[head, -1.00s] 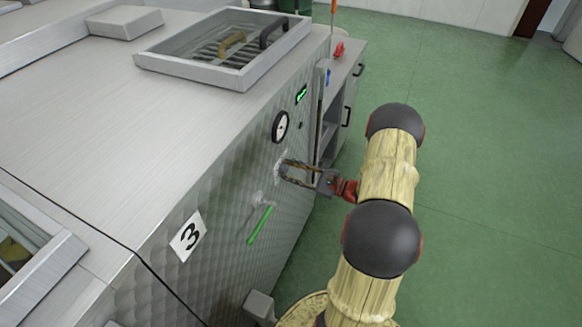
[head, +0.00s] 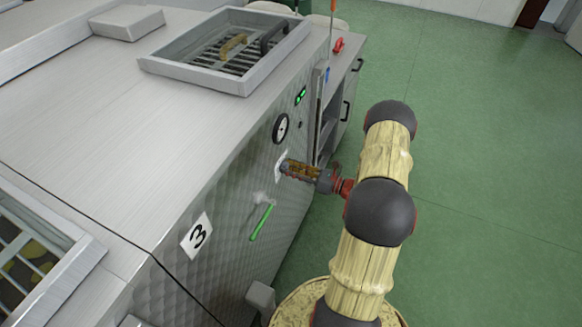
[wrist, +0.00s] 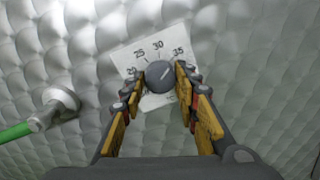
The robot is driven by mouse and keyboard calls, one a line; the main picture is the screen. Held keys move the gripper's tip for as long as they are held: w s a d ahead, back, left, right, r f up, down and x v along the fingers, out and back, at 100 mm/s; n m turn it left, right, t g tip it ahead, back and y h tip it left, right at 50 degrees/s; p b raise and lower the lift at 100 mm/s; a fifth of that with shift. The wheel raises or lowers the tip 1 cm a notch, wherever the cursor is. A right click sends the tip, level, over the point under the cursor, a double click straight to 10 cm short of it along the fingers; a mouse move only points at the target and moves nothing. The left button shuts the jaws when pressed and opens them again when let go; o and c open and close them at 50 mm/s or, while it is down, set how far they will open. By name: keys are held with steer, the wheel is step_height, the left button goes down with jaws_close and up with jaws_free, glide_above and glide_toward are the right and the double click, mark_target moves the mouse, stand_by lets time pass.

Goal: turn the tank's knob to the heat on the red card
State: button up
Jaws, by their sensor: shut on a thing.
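The dark grey round knob (wrist: 159,76) sits on a white dial plate (wrist: 128,54) with 25, 30 and 35 legible, on the tank's quilted steel front (head: 235,185). A light pointer line on the knob points up and right, roughly toward 35. My gripper (wrist: 162,80) is shut on the knob, one finger at each side. In the head view my gripper (head: 288,168) reaches the front below the round gauge and hides the knob. I cannot make out a red card.
A green-handled lever (head: 262,222) sticks out left of my gripper, near a white card marked 3 (head: 197,236). A round gauge (head: 280,128) and a green-lit display (head: 301,96) are above. A small red object (head: 339,45) lies on the cabinet top. Green floor is free at right.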

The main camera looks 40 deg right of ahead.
steer(key=shift+f+m, duration=0.15)
steer(key=shift+m, duration=0.45)
steer(key=o, duration=1.1)
steer(key=shift+o, duration=0.2)
steer(key=shift+s, duration=0.1)
steer(key=v, duration=1.2)
